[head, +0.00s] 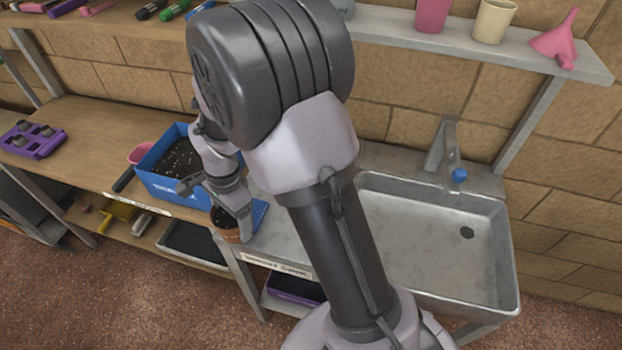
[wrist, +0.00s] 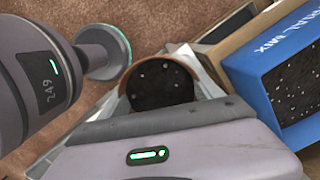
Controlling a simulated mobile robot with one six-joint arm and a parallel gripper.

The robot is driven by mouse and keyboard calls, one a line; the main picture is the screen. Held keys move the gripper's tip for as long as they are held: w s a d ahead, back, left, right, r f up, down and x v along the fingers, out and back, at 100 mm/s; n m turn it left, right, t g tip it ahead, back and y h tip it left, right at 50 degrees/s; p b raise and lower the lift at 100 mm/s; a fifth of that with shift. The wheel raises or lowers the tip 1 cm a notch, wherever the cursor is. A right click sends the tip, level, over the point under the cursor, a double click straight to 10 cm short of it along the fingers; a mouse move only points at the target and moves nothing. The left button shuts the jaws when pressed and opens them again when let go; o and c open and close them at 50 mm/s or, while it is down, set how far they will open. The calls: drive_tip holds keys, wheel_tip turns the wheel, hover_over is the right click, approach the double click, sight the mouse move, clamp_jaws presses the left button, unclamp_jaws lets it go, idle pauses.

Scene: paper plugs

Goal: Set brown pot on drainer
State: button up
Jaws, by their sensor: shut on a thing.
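The brown pot (head: 228,236), filled with dark soil, is at the front edge where the wooden bench meets the metal top. It also shows in the wrist view (wrist: 128,104), soil facing the camera. My gripper (head: 242,222) is shut on the pot at its rim. Part of the pot is hidden by my gripper. The grey metal drainer (head: 276,240) lies left of the sink, partly hidden behind my arm. A flat blue piece (head: 260,213) lies beside the pot. I cannot tell whether the pot touches a surface.
The sink (head: 430,240) and tap (head: 445,150) are at right. A shelf (head: 400,30) with pots and a pink funnel (head: 557,42) runs above. A purple tray (head: 33,140) sits far left.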

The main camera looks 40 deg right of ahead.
drive_tip(key=shift+d+m, duration=0.15)
drive_tip(key=shift+m, duration=0.75)
drive_tip(key=s+d+b, duration=0.1)
drive_tip(key=s+d, duration=0.1)
drive_tip(key=d, duration=0.2)
drive_tip(key=s+d+f+b, duration=0.1)
drive_tip(key=s+d, duration=0.1)
drive_tip(key=d, duration=0.3)
drive_tip(key=s+d+b, duration=0.1)
drive_tip(key=s+d, duration=0.1)
drive_tip(key=d, duration=0.3)
drive_tip(key=shift+s+f+b, duration=0.3)
drive_tip(key=shift+s+b, duration=0.05)
drive_tip(key=shift+s+d+f, duration=0.15)
drive_tip(key=shift+d+f, duration=0.05)
drive_tip(key=shift+f, duration=0.05)
drive_tip(key=shift+f+b, duration=1.05)
drive_tip(key=shift+f, duration=0.45)
drive_tip(key=shift+f, duration=0.15)
drive_tip(key=o, duration=1.4)
drive_tip(key=shift+c, duration=0.2)
